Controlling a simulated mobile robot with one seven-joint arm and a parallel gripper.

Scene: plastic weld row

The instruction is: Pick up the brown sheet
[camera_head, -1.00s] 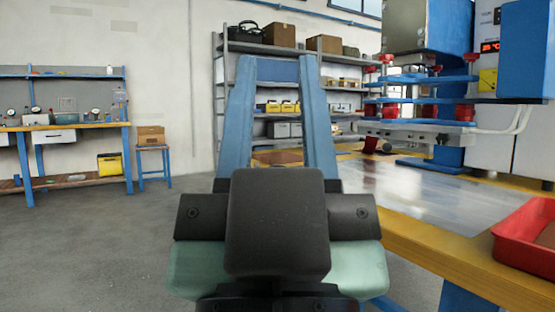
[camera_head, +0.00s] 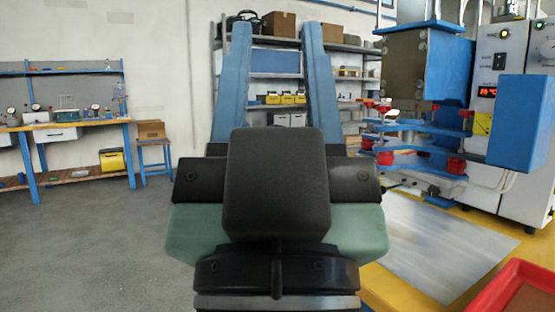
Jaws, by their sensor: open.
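A brown surface (camera_head: 532,299) shows inside the red tray (camera_head: 487,303) at the bottom right corner. It looks like the brown sheet, but the frame edge cuts most of it off. My gripper (camera_head: 272,30) is seen from behind, with its two long blue fingers pointing up and away in the middle of the view. The fingers are apart, with no held object visible between them. The gripper is well to the left of the tray and not touching it. My dark wrist hides what lies behind it.
A blue and grey press (camera_head: 425,85) with red knobs stands at the right on the yellow-edged table. A pale metal plate (camera_head: 440,240) lies before it. A loaded shelf (camera_head: 355,50) stands behind. A workbench (camera_head: 65,126) and stool (camera_head: 153,143) are at left. Grey floor there is clear.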

